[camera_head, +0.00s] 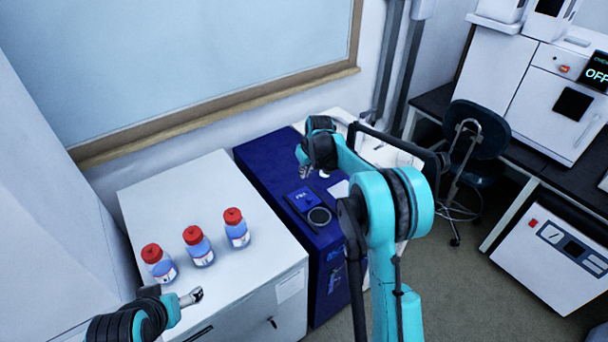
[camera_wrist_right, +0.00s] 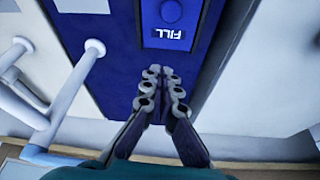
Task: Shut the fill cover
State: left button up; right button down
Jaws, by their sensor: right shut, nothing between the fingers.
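The blue machine (camera_head: 262,165) stands right of the white cabinet. On its top is a blue panel marked FILL (camera_head: 301,196), with a dark round port or ring (camera_head: 319,216) at its near end. I cannot tell whether the marked panel is the raised cover or a fixed plate. The FILL panel also shows in the right wrist view (camera_wrist_right: 172,36), beyond the fingertips. My right gripper (camera_head: 305,173) is shut and empty, just behind the panel; its fingers show close together in the wrist view (camera_wrist_right: 161,73). My left gripper (camera_head: 194,296) is by the cabinet's front edge, its jaws unclear.
Several red-capped bottles (camera_head: 198,246) stand on the white cabinet (camera_head: 150,196). A wall with a wood-framed board (camera_head: 215,112) rises behind. A dark chair (camera_head: 477,128) and white instruments (camera_head: 548,88) are at the right. My right arm crosses in front of the machine's right side.

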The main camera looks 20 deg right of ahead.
jog(key=b, duration=0.2)
send_over(307, 190)
jog(key=a, duration=0.2)
notch_tip(307, 190, down, 7)
jog(key=shift+s+a+f, duration=0.1)
jog(key=shift+s+f, duration=0.05)
jog(key=shift+f, duration=0.05)
jog(key=s, duration=0.3)
jog(key=shift+s+d+b, duration=0.25)
jog(key=shift+d+b, duration=0.1)
jog(key=shift+s+f, duration=0.1)
jog(key=shift+s, duration=0.1)
jog(key=shift+s+d, duration=0.1)
jog(key=shift+s, duration=0.05)
jog(key=s+d, duration=0.1)
jog(key=s, duration=0.1)
jog(key=s+d, duration=0.1)
jog(key=s, duration=0.2)
jog(key=s+d, duration=0.1)
jog(key=s, duration=0.2)
jog(key=shift+s, duration=0.15)
jog(key=shift+s+d, duration=0.1)
jog(key=shift+s, duration=0.35)
jog(key=shift+f, duration=0.1)
